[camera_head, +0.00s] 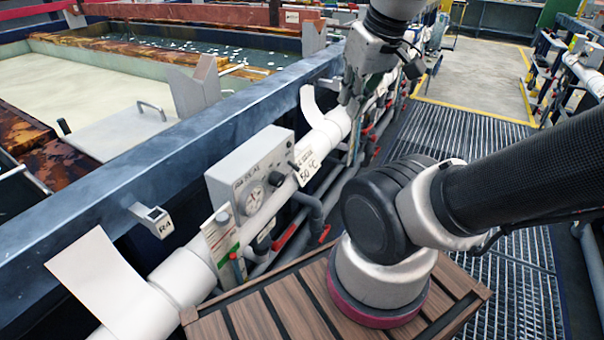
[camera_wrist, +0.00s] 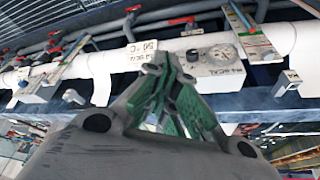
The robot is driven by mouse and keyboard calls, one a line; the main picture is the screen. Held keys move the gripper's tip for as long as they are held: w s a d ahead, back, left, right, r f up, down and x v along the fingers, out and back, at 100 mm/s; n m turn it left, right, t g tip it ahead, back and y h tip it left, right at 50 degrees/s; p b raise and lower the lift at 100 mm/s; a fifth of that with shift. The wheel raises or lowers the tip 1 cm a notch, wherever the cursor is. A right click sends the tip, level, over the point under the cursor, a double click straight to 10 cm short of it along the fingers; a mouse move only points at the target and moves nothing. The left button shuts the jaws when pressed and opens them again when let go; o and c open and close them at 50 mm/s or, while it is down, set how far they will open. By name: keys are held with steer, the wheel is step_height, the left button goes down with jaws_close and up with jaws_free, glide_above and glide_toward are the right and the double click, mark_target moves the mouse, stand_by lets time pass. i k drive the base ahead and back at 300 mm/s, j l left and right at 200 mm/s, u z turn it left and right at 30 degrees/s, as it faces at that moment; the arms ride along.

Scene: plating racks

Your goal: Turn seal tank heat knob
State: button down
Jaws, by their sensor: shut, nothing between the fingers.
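A light grey control box (camera_head: 248,168) with a round gauge (camera_head: 254,201) and a small dark knob (camera_head: 276,179) is mounted at the rail beside the tank, left of my arm in the head view. Its label looks like "R4 SEAL". The wrist view shows the box (camera_wrist: 212,72) upside down, with the gauge (camera_wrist: 222,52) and the knob (camera_wrist: 193,55) just right of my fingertips. My gripper (camera_head: 349,103) is shut and empty, beyond the box in the head view and apart from it. The knob's exact setting is too small to read.
A "50 °C" sign (camera_head: 308,168) stands just right of the box. A thick white pipe (camera_head: 186,274) runs along the tank's blue rail (camera_head: 215,124). Red-handled valves (camera_head: 284,238) and smaller pipes lie below. The grated walkway (camera_head: 440,135) on the right is clear.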

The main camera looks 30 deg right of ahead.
mark_target(277, 179)
steer(key=k+l+z, duration=0.15)
steer(key=l, duration=0.15)
steer(key=k+l+z, duration=0.35)
steer(key=l, duration=0.25)
steer(key=l+z, duration=0.15)
steer(key=l, duration=0.2)
steer(key=k, duration=0.05)
